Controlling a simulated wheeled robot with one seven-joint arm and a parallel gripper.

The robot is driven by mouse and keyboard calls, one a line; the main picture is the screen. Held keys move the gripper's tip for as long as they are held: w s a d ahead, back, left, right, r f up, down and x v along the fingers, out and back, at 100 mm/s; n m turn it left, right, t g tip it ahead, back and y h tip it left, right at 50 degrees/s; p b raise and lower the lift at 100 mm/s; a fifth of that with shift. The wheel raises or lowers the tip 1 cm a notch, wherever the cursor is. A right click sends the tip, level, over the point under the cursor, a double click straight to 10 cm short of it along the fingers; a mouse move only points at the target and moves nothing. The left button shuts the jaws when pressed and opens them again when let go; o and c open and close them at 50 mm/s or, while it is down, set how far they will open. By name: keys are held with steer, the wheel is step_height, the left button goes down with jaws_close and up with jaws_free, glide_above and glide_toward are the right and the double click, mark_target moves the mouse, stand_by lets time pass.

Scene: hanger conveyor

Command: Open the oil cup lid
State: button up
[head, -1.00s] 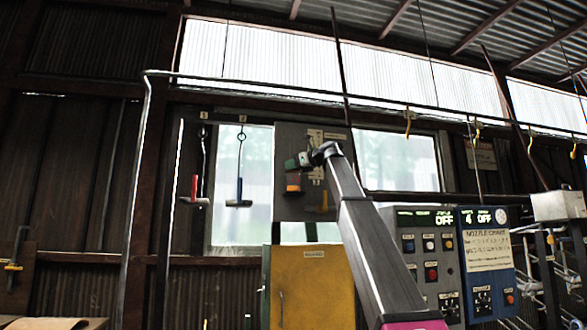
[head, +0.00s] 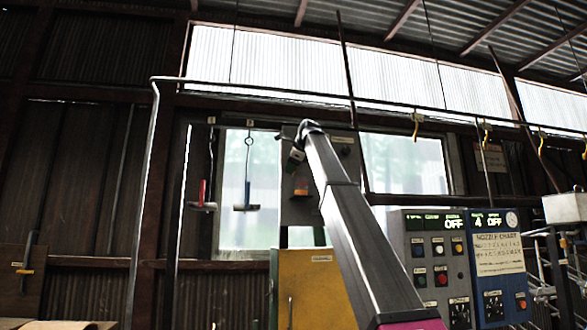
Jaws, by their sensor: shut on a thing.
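The oil cup (head: 301,187), a small cup with an orange band, is on the grey panel in front of the window. My gripper (head: 292,163) is small and dark with a green part, at the end of my raised arm. It points down and left, just above the cup. It is shut on what I take to be the oil cup lid, at the top of the cup. The fingertips and lid are too small and dark to tell apart, so the lid's angle cannot be made out. My arm hides part of the panel.
A yellow cabinet (head: 308,296) stands below the panel. A grey control box (head: 432,262) and a blue box with a nozzle chart (head: 497,254) stand to the right. Red-handled (head: 203,195) and blue-handled (head: 247,196) tools hang at left. An overhead rail (head: 350,101) crosses above.

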steer(key=shift+s+a+f+n+t+h, duration=0.15)
steer(key=shift+a+f+n+t+h, duration=0.35)
steer(key=shift+h, duration=0.55)
steer(key=shift+s+a+f+n+t+h, duration=0.1)
steer(key=shift+a+n+h, duration=0.25)
steer(key=shift+n+h, duration=0.55)
steer(key=shift+s+a+f+n+t+h, duration=0.15)
steer(key=shift+a+f+n+t+h, duration=0.2)
steer(key=shift+h, duration=0.9)
steer(key=o, duration=0.9)
steer(key=shift+r, duration=0.1)
